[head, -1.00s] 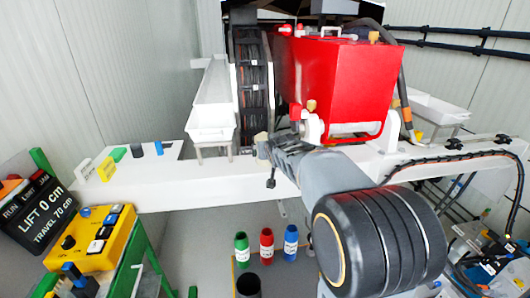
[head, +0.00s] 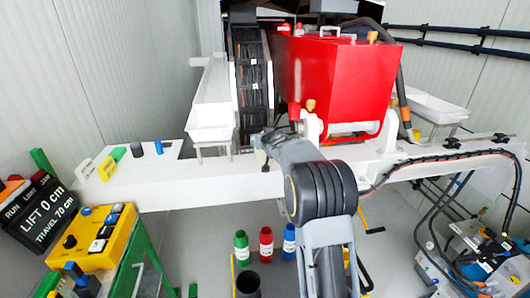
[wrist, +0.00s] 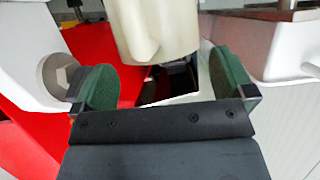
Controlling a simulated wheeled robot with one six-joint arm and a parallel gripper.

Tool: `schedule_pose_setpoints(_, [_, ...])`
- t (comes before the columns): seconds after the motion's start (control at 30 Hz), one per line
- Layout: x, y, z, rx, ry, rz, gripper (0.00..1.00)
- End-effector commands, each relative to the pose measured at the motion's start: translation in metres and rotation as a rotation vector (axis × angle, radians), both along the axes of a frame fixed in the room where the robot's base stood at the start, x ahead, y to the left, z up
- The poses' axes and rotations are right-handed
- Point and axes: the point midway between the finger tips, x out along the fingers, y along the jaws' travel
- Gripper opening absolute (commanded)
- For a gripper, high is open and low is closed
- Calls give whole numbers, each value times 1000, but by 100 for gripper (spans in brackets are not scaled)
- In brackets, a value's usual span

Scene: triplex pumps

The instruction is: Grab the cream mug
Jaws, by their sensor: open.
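The cream mug (wrist: 155,28) is at the top middle of the wrist view, cut off by the upper edge. Its rounded lower end reaches into the space between the two green finger pads of my gripper (wrist: 164,82). The gripper is open, with a visible gap on each side of the mug. In the head view my gripper (head: 262,150) is small and partly hidden by my arm, near the white beam below the red pump housing. I cannot clearly make out the mug there.
The red housing (head: 340,80) stands behind the white beam (head: 200,190). A white tray (head: 210,125) is left of the gripper. Green (head: 241,248), red (head: 266,244) and blue (head: 289,243) bottles stand low in front. A yellow control box (head: 95,237) is at the left.

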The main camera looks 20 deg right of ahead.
Motion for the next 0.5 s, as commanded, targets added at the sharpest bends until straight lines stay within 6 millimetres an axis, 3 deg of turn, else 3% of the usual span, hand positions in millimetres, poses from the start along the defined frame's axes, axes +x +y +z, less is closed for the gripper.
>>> schedule_pose_setpoints(0.2, [23,-6,-9,0,1,0,100])
schedule_pose_setpoints(0.5, [29,-7,-13,0,0,0,100])
